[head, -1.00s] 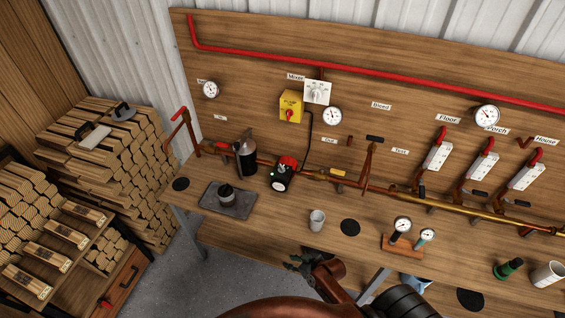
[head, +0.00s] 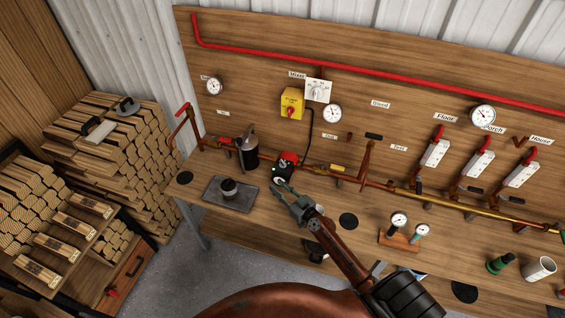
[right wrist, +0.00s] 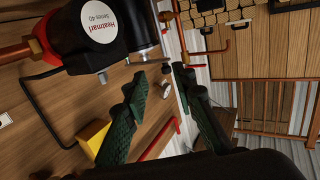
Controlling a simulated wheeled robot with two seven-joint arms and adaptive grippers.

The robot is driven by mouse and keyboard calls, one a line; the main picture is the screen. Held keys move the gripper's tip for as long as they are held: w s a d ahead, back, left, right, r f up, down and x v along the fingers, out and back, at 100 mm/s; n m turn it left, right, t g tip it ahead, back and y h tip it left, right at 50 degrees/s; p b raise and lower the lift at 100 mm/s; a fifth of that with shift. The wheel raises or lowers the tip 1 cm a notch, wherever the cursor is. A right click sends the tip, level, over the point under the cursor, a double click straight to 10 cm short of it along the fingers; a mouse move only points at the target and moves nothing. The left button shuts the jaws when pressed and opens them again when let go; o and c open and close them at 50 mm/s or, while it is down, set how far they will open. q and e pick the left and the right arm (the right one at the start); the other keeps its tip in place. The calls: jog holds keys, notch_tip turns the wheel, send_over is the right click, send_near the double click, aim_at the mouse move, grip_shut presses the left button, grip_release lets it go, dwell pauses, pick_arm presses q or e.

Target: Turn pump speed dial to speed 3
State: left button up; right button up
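The pump (head: 288,161) is a black and red unit on the copper pipe at the back of the bench, with a small green light. I cannot make out speed numbers on a dial. My right gripper (head: 284,188) is just in front of the pump. Its green fingers (right wrist: 160,76) are parted and empty, with the tips close to the bracket; contact cannot be told. My left gripper is out of view.
A yellow switch box (head: 292,102) and gauges are on the wooden panel above. A grey tray (head: 233,203) with a dark pot stands left of the gripper. A dark canister (head: 248,152) stands left of the pump. A gauge stand (head: 396,240) is to the right.

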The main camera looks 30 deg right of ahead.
aim_at(285, 165)
jog(key=w+d+m+h, duration=0.1)
jog(key=d, duration=0.1)
jog(key=w+d+m+h, duration=0.1)
jog(key=d+h, duration=0.1)
jog(key=d, duration=0.1)
jog(key=w+d+t+h, duration=0.1)
jog(key=w+d, duration=0.1)
jog(key=d, duration=0.1)
jog(key=shift+d+r+m+h, duration=0.1)
jog(key=shift+r+m+h, duration=0.1)
jog(key=shift+m+h, duration=0.15)
jog(key=w, duration=0.3)
jog(key=w+b, duration=0.1)
jog(key=w, duration=0.2)
jog(key=shift+d+f+b, duration=0.1)
jog(key=shift+d+b, duration=0.1)
jog(key=shift+b, duration=0.1)
jog(key=shift+w, duration=0.5)
jog(key=shift+c, duration=0.6)
grip_shut()
